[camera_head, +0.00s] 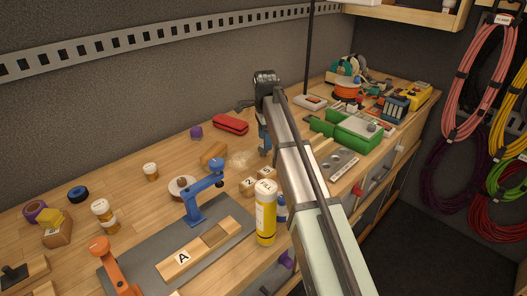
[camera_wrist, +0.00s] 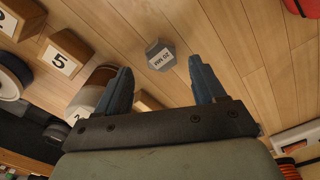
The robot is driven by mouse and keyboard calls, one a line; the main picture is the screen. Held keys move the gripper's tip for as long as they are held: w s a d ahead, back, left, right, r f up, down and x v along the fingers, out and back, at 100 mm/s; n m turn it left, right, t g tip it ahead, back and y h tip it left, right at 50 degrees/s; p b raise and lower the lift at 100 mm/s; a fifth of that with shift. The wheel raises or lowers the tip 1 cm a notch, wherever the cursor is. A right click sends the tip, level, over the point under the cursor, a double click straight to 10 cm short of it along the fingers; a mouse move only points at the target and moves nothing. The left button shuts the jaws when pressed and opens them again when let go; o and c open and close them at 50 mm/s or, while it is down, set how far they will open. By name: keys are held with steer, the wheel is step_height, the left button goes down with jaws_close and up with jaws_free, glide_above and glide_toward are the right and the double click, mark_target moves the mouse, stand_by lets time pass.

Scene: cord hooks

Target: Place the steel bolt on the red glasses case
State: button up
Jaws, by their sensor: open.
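In the head view my gripper (camera_head: 264,148) points down to the bench, and I cannot make out the bolt there. The red glasses case (camera_head: 231,124) lies near the back wall, left of my gripper; a red edge (camera_wrist: 302,6) shows at the wrist view's top right.
Wooden numbered blocks (camera_wrist: 65,53) stand left of the fingers in the wrist view. A yellow bottle (camera_head: 265,212), a blue clamp-like tool (camera_head: 205,190) and a green case (camera_head: 347,130) stand around my arm.

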steer(key=f, duration=0.5)
steer(key=shift+a, duration=0.3)
steer(key=shift+r, duration=0.1)
steer(key=c, duration=1.2)
step_height(320, 180, up, 10)
steer(key=shift+w+d+f, duration=0.1)
steer(key=shift+f, duration=0.15)
steer(key=shift+d+r, duration=0.25)
steer(key=shift+d, duration=0.1)
steer(key=s+d+n, duration=0.5)
steer(key=s+d, duration=0.1)
steer(key=d, duration=0.2)
steer(key=s+d+f+n, duration=0.1)
steer(key=s+d+n, duration=0.4)
steer(key=d, duration=0.4)
steer(key=shift+s+f+n, duration=0.3)
steer(key=shift+s+n, duration=0.1)
steer(key=shift+n, duration=0.4)
